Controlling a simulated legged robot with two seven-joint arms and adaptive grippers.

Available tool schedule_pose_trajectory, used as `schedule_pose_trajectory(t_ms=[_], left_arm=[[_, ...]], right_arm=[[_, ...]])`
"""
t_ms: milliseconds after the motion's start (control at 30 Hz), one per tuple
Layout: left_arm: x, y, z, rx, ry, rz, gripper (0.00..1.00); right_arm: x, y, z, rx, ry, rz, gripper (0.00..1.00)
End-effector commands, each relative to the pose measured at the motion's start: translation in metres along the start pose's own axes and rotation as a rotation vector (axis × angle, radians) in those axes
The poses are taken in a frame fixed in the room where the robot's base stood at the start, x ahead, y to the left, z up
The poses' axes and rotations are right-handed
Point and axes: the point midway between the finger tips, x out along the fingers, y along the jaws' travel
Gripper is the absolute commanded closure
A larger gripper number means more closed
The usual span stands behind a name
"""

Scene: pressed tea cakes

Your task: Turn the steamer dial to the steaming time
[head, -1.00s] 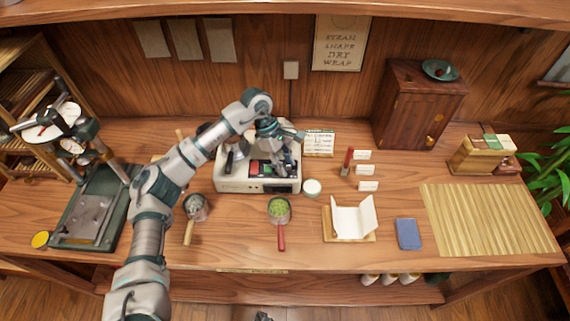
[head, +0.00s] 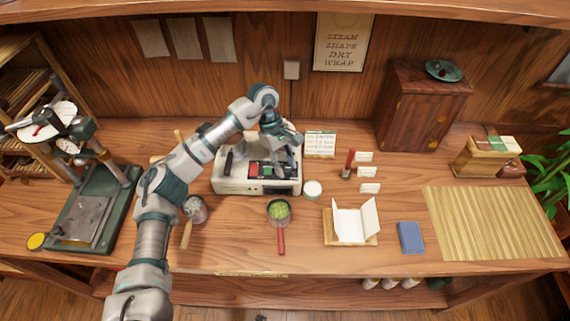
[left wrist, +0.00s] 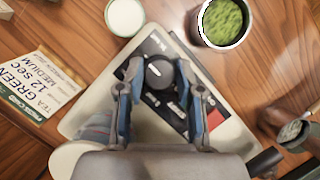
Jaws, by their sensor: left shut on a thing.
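The steamer (head: 230,184) is a pale, low box on the table. In the head view the left gripper (head: 284,140) is above the steamer and hides the dial. My right gripper is not visible.
A pan of green leaves (head: 279,211) and a grey scoop (head: 195,209) lie in front of the steamer. A white round pot (head: 313,189) stands close to its right. A press (head: 90,215) is at left; a folded paper (head: 356,219) and mat (head: 495,225) are at right.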

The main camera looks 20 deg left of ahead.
Motion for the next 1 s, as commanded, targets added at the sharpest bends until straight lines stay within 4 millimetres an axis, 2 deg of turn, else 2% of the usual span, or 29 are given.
schedule_pose_trajectory(t_ms=[33, 67, 133, 167, 433, 567, 1000], left_arm=[[0.0, 0.001, -0.001, -0.001, 0.002, 0.004, 0.99], [0.0, 0.001, -0.001, -0.001, 0.002, 0.004, 0.61], [0.0, 0.001, -0.001, -0.001, 0.002, 0.004, 0.44], [0.0, 0.001, -0.001, -0.001, 0.001, 0.003, 0.39], [-0.001, -0.001, 0.0, -0.001, 0.001, 0.003, 0.39], [-0.008, 0.0, 0.0, -0.001, 0.001, 0.004, 0.39], [-0.098, 0.001, -0.001, -0.002, 0.0, 0.004, 0.39]], right_arm=[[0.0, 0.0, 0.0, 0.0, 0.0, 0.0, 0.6], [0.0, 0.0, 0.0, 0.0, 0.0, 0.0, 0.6], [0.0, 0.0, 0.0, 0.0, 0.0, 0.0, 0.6], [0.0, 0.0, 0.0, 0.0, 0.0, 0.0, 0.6], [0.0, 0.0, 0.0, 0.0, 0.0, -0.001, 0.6], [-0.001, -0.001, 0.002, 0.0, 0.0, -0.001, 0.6], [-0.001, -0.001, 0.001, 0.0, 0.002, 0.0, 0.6]])
